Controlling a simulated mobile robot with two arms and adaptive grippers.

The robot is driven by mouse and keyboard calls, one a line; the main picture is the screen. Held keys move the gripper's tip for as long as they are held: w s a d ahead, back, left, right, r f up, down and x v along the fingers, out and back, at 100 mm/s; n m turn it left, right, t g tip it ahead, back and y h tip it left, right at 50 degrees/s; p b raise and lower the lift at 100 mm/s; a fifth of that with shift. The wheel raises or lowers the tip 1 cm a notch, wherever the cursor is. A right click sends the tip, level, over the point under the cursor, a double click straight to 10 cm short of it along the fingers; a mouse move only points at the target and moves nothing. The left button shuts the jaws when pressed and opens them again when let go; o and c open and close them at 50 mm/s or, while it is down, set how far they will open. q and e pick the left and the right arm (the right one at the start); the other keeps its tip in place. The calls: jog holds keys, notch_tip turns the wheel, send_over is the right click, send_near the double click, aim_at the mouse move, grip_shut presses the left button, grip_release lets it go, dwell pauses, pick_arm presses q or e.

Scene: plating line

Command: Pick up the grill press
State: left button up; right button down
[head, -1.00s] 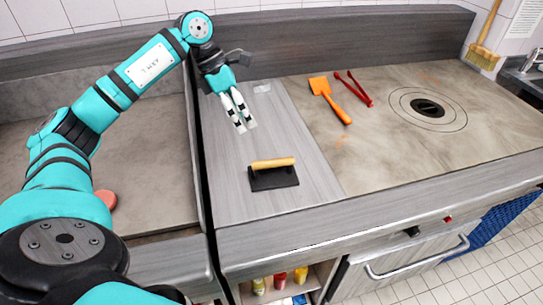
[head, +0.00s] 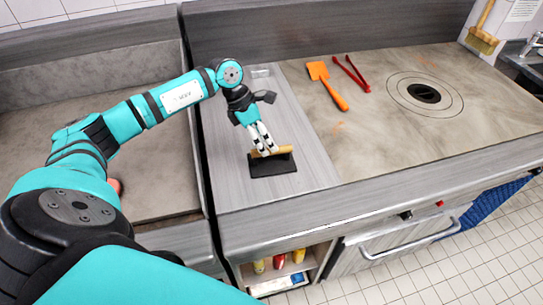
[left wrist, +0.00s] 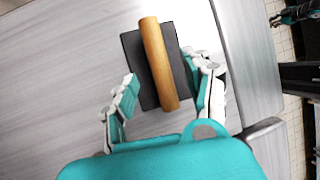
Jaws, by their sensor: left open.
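The grill press (head: 272,166) is a dark flat plate with a light wooden handle, resting on the grey board surface left of the griddle. My left gripper (head: 267,150) is at the handle in the head view, reaching in from behind. In the left wrist view, the wooden handle (left wrist: 158,65) lies lengthwise ahead of and between the two open fingers of my left gripper (left wrist: 163,88). The fingers stand apart from the handle on both sides. Whether they are level with the handle is hard to tell. My right gripper is not in view.
An orange spatula (head: 328,86) and red tongs (head: 352,74) lie on the griddle to the right, beside a round drain hole (head: 424,93). A shelf below holds bottles (head: 279,261). A gap runs along the left side of the counter.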

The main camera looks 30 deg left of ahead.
pick_arm(q)
jog(key=p+x, duration=0.1)
jog(key=x, duration=0.2)
jog(key=shift+d+f+p, duration=0.15)
jog(key=shift+f+p, duration=0.2)
jog(key=shift+w+d+f, duration=0.1)
jog(key=shift+f, duration=0.2)
jog(key=shift+c, duration=1.5)
grip_shut()
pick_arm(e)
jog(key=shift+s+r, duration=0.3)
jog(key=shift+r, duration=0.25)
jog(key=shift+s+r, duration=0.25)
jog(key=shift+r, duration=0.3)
pick_arm(q)
jog(key=shift+w+r, duration=0.15)
